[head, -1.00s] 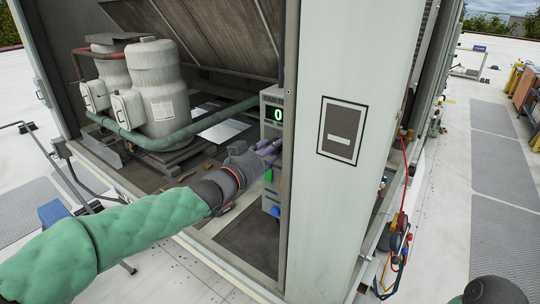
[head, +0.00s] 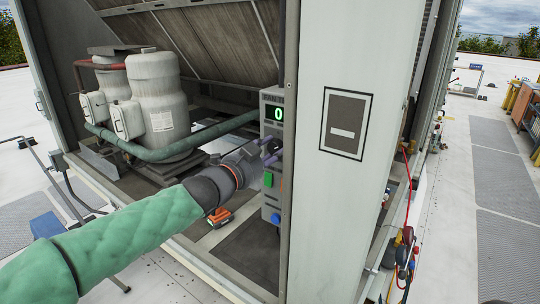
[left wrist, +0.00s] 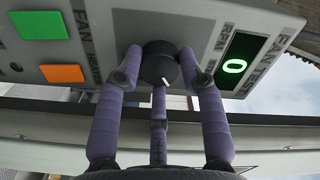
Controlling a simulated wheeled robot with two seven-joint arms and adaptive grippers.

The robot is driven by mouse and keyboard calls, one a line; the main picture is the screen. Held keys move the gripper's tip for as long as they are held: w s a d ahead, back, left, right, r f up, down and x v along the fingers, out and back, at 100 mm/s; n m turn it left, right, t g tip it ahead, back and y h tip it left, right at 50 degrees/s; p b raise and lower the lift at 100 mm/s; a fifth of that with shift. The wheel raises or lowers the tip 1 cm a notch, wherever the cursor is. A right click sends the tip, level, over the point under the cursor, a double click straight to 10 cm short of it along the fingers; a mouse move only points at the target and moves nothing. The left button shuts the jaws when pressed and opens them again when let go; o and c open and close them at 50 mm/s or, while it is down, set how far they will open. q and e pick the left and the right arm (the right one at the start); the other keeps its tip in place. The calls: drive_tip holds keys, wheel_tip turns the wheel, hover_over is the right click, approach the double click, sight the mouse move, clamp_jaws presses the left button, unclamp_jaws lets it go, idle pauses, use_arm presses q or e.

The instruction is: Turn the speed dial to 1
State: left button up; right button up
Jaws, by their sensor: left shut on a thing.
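The grey fan test panel (head: 270,204) stands inside the open cooler housing, its green display (head: 278,114) reading 0. In the left wrist view the display (left wrist: 235,66) also shows 0. The speed dial (left wrist: 158,62) is a round black knob with a white mark pointing down and slightly right in that view. My left gripper (left wrist: 160,74) is shut on the dial, with purple fingers on both sides and a third finger below it. In the head view the left gripper (head: 270,153) reaches the panel below the display and mostly hides the dial. My right gripper is not in view.
A green button (left wrist: 34,25) and an orange button (left wrist: 63,73) sit beside the dial. Grey tanks (head: 158,110) and a green pipe (head: 165,153) stand left.

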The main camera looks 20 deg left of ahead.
use_arm(q)
drive_tip(key=shift+f+m, duration=0.1)
drive_tip(key=shift+m, duration=0.3)
drive_tip(key=o, duration=1.1)
drive_tip(key=shift+o, duration=0.2)
drive_tip(key=shift+s, duration=0.1)
drive_tip(key=v, duration=1.1)
drive_tip(key=shift+s+a, duration=0.15)
drive_tip(key=shift+s, duration=0.25)
